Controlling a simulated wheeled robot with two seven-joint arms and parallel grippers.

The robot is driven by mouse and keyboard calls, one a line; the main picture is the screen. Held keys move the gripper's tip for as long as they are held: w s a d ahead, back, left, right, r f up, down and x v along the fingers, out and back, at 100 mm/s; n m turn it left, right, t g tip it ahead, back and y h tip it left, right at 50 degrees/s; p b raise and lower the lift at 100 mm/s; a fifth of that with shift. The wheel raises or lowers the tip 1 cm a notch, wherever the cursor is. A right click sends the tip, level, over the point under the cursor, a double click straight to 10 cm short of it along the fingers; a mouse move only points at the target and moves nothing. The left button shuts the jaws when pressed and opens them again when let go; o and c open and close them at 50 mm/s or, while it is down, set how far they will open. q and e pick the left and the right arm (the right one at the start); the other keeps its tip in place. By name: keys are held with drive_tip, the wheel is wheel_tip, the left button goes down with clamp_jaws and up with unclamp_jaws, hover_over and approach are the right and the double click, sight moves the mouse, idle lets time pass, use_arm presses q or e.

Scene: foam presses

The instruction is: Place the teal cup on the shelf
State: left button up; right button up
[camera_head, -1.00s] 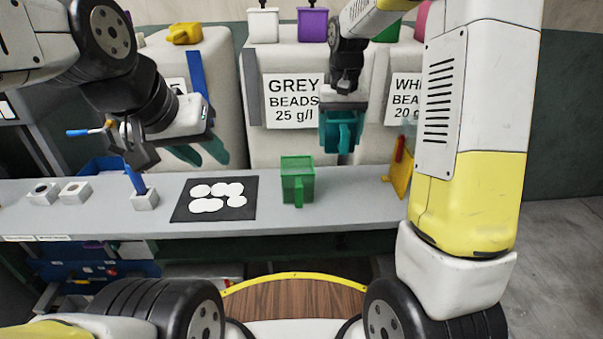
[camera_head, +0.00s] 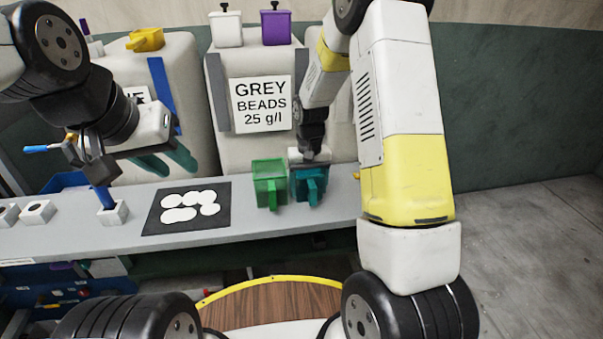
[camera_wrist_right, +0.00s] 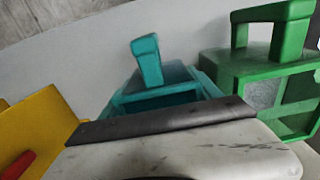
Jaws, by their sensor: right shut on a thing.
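The teal cup (camera_head: 307,188) is at the grey shelf (camera_head: 262,224), right beside the green cup (camera_head: 268,186) in the head view. My right gripper (camera_head: 309,160) is shut on the teal cup at its upper back side. Whether the cup's base touches the shelf is hard to tell. In the right wrist view the teal cup (camera_wrist_right: 160,84) lies behind the dark jaw edge, its handle standing out, with the green cup (camera_wrist_right: 275,75) to its right. My left gripper (camera_head: 92,160) hangs over the left part of the shelf; its jaw opening is unclear.
A black mat (camera_head: 187,208) with white discs lies left of the green cup. White blocks (camera_head: 113,212) stand further left, one holding a blue-handled tool. A grey beads sack (camera_head: 262,140) stands behind. A yellow object (camera_wrist_right: 36,130) is close left in the wrist view.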

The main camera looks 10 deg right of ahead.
drive_tip(key=shift+f, duration=0.15)
drive_tip(key=o, duration=1.1)
